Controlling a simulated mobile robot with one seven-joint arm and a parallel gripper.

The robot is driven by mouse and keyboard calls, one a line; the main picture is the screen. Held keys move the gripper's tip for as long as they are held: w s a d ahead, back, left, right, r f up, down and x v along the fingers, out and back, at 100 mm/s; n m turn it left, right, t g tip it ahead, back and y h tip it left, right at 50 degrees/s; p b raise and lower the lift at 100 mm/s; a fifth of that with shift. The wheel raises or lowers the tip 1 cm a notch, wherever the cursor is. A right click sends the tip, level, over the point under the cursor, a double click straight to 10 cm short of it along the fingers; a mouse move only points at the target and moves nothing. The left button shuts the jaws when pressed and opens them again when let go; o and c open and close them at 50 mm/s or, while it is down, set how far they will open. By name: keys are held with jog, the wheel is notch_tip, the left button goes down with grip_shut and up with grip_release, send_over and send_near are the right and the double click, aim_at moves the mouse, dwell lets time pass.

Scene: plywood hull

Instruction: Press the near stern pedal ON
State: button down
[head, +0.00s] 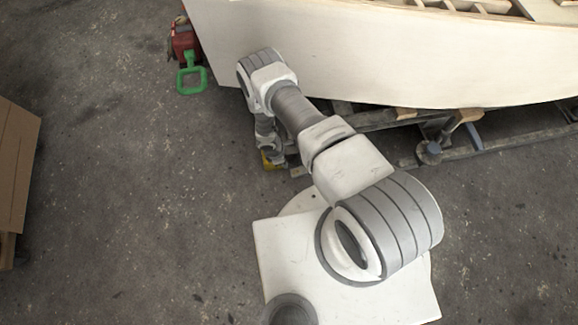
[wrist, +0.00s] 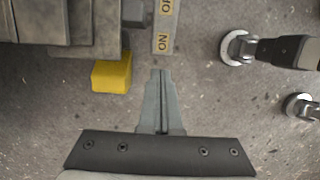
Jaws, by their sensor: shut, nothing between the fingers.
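In the wrist view, a grey bar (wrist: 165,32) with yellow labels shows at the top centre. One label reads ON at its near end; the other, farther up, is cut by the frame edge and seems to read OFF. I take the bar to be the pedal. My gripper (wrist: 161,73) is shut and empty. Its fingertips point at the ON end, with a small gap in the picture; I cannot tell the height between them. In the head view my arm hides the gripper and the bar.
A yellow block (wrist: 112,74) sits left of my fingertips, beside grey beams (wrist: 85,25). The pale plywood hull (head: 390,50) rests on a dark cradle (head: 480,140). A red object (head: 184,40) with a green loop (head: 191,76) stands by its left end.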

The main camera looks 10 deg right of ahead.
jog(key=v, duration=0.2)
jog(key=p+v, duration=0.1)
jog(key=v, duration=0.2)
jog(key=shift+a+r, duration=0.3)
jog(key=shift+a, duration=0.05)
